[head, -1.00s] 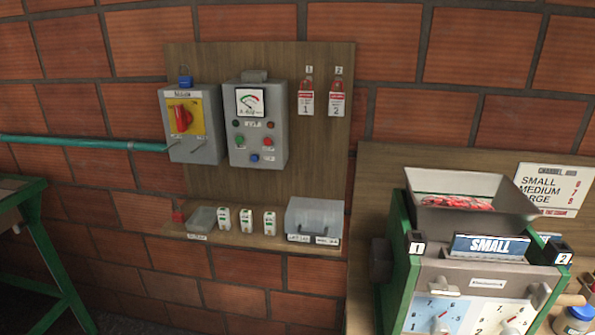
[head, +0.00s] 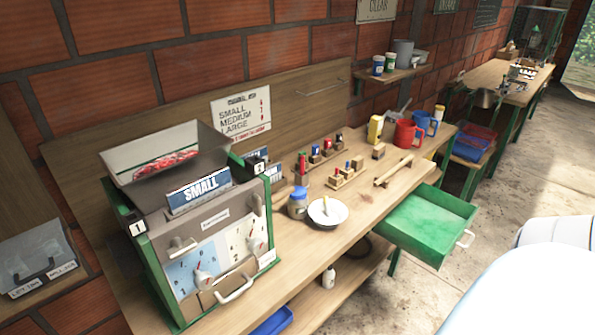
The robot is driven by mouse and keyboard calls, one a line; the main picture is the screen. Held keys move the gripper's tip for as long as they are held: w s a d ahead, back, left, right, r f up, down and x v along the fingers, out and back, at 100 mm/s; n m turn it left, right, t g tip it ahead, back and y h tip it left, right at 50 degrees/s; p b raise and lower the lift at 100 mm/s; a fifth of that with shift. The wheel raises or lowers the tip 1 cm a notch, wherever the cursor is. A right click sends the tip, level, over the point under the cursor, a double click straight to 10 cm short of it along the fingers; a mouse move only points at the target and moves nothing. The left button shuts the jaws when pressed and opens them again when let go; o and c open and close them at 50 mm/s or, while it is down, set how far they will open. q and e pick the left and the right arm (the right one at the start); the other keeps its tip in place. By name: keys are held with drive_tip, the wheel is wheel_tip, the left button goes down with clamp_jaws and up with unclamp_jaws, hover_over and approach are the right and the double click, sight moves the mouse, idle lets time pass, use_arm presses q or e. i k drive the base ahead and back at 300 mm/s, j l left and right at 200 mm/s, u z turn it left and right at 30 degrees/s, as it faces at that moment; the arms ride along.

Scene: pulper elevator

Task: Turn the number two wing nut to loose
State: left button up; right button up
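The pulper (head: 200,225) stands at the left end of the bench, a grey box in a green frame with a "SMALL" sign (head: 199,190) on it. A "1" tag (head: 138,228) is at its left corner and a "2" tag (head: 260,167) at its right corner. Its front has a blue dial plate (head: 183,270) and a white dial plate (head: 236,238), each with a pointer. A grey knob-like fitting (head: 182,246) sits above the blue plate and another (head: 258,204) above the white plate; I cannot tell their settings. Neither gripper is in view.
A hopper (head: 130,160) with red fruit tops the pulper. A blue-lidded jar (head: 298,203) and white bowl (head: 327,213) stand right of it. An open green drawer (head: 428,222) juts from the bench (head: 350,220). A white rounded shape fills the lower right, probably mine.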

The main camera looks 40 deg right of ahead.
sight(254, 201)
drive_tip(key=l+z, duration=0.1)
drive_tip(key=z, duration=0.4)
drive_tip(key=l+z, duration=0.1)
drive_tip(key=z, duration=0.4)
drive_tip(key=i, duration=0.05)
